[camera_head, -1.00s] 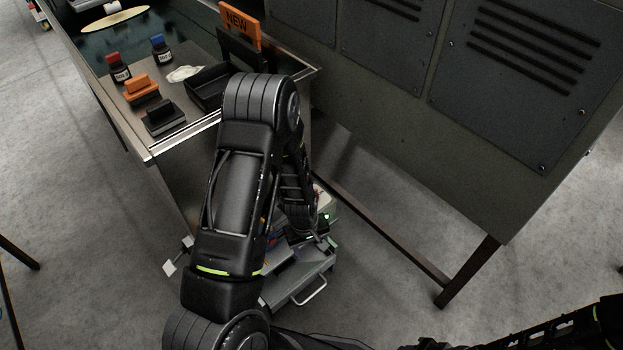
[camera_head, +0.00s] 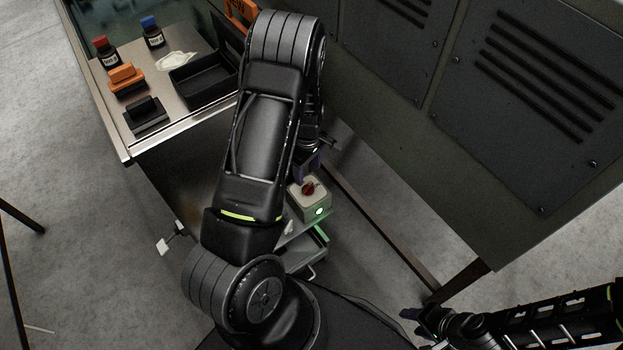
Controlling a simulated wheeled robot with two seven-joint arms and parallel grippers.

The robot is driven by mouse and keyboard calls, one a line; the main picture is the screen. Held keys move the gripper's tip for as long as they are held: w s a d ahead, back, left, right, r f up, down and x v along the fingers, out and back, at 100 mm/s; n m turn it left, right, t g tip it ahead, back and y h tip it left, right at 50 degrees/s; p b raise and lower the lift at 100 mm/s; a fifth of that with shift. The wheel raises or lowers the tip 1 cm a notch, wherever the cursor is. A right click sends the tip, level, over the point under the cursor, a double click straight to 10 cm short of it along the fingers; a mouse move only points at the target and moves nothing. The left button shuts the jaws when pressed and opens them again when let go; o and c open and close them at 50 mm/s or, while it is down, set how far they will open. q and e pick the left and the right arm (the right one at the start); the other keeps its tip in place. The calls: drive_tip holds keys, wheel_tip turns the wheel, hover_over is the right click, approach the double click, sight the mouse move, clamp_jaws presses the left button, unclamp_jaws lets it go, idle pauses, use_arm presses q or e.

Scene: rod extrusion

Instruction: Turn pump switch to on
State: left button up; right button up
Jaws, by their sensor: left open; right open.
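The pump switch is a red knob (camera_head: 309,188) on top of a cream box (camera_head: 312,205) with a lit green light on its front. The box stands low on a small grey cart, beside the large dark cabinet. My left arm comes down over the scene, and my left gripper (camera_head: 308,165) is just above and behind the knob, its fingers partly hidden by the arm. I cannot tell whether it touches the knob. My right gripper (camera_head: 418,318) is at the lower right, empty and away from the box.
A metal table (camera_head: 150,137) at the upper left holds a black tray (camera_head: 203,84), an orange block (camera_head: 127,78), a black block (camera_head: 144,113) and two small bottles. The dark cabinet (camera_head: 440,130) fills the right. A brown frame bar (camera_head: 380,225) runs beside the cart.

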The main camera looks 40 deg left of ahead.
sight(308, 186)
use_arm(q)
wheel_tip(308, 186, down, 8)
drive_tip(key=shift+r+b, duration=0.1)
drive_tip(key=shift+b, duration=0.95)
drive_tip(key=shift+c, duration=0.2)
clamp_jaws()
drive_tip(key=m, duration=0.2)
drive_tip(key=shift+m, duration=0.4)
drive_tip(key=shift+o, duration=0.2)
unclamp_jaws()
